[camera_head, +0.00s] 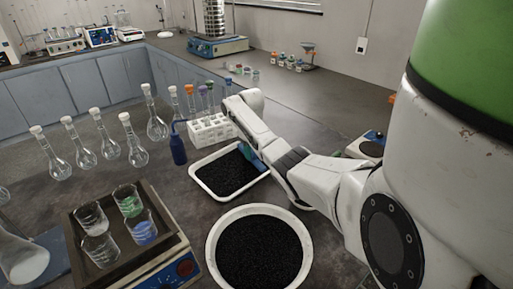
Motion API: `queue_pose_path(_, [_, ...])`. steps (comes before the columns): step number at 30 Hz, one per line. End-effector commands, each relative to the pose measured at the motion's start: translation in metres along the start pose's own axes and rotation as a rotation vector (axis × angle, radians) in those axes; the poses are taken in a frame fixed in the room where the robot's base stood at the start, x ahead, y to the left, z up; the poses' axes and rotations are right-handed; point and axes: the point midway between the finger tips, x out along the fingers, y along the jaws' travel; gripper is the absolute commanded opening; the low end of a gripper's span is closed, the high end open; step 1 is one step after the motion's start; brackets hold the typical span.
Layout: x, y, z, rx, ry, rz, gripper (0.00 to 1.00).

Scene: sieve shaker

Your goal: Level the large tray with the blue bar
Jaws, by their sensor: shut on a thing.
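A white rectangular tray (203,187) holds black granules and lies flat on the dark bench near the middle. A white round tray (212,250), also filled with black granules, stands in front of it, nearer to me. I cannot tell from the picture which one counts as the large tray. The blue bar (250,156) is tilted over the right side of the rectangular tray, with its lower end at or near the granules. My gripper (258,162) is shut on the bar. The arm partly hides the gripper and the bar's far end.
Several flasks stand to the left. A hotplate (168,268) with several beakers sits at the front left. A sieve shaker (217,46) stands at the back.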

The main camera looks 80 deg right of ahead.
Motion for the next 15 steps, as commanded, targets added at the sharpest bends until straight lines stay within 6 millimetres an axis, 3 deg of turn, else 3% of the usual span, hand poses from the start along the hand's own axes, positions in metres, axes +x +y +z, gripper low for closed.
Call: queue_pose_path(15, [-0.001, -0.043, 0.0, -0.002, 0.0, 0.0, 0.0])
